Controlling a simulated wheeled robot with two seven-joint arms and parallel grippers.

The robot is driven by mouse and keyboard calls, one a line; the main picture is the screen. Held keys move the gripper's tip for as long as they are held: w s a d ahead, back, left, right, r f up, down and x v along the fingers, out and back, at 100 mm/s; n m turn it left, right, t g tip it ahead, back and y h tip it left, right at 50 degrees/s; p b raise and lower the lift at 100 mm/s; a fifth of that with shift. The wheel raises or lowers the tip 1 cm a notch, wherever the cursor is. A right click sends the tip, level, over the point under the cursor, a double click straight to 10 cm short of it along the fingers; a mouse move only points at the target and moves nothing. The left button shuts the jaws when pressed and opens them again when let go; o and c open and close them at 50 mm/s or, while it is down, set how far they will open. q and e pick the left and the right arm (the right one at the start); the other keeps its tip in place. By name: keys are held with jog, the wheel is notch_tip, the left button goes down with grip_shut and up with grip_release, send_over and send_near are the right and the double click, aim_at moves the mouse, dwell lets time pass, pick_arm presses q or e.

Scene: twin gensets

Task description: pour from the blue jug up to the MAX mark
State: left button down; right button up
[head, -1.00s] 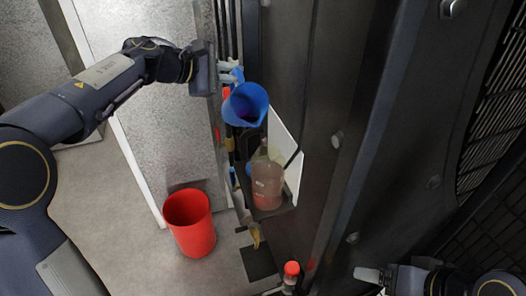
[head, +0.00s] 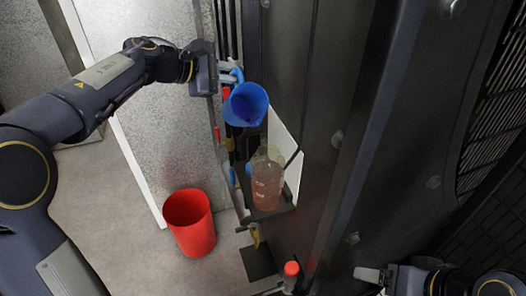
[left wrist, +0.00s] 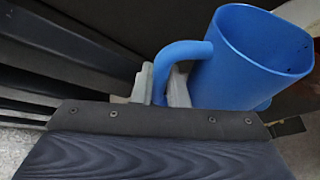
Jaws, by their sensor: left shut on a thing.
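The blue jug (head: 245,104) is in the upper middle of the head view, its open mouth facing the camera. My left gripper (head: 235,76) is shut on its handle; the left wrist view shows the handle (left wrist: 180,55) between the grey fingers (left wrist: 160,85) and the jug's body (left wrist: 245,65) to the right. A translucent reservoir (head: 267,184) with pinkish-red liquid stands just below the jug in the head view. Its MAX mark is too small to read. No stream shows between them. My right gripper (head: 370,275) is at the lower right, away from both; its jaw opening is unclear.
A red bucket (head: 190,222) stands on the floor at the lower left of the reservoir. A white panel (head: 285,150) is right beside the reservoir. A red-capped item (head: 291,270) is below.

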aim_at(240, 98)
pick_arm(q)
jog(key=shift+w+a+f+n+p, duration=0.1)
jog(key=shift+w+f+n+p, duration=0.05)
jog(key=shift+f+n+p, duration=0.15)
jog(key=w+a+f+n+g+h, duration=0.1)
jog(key=w+f+n+g, duration=0.1)
jog(key=f, duration=0.4)
jog(key=w+a+f+n+g+h, duration=0.1)
jog(key=w+f+n+g, duration=0.1)
jog(key=w+f+n, duration=0.1)
jog(key=shift+w+a+f+n, duration=0.4)
jog(key=shift+f+n, duration=0.1)
jog(key=shift+f, duration=0.9)
jog(key=shift+s, duration=0.1)
dwell(0.5)
notch_tip(240, 98, up, 6)
jog(key=shift+g, duration=0.3)
dwell(0.4)
jog(key=shift+r, duration=0.1)
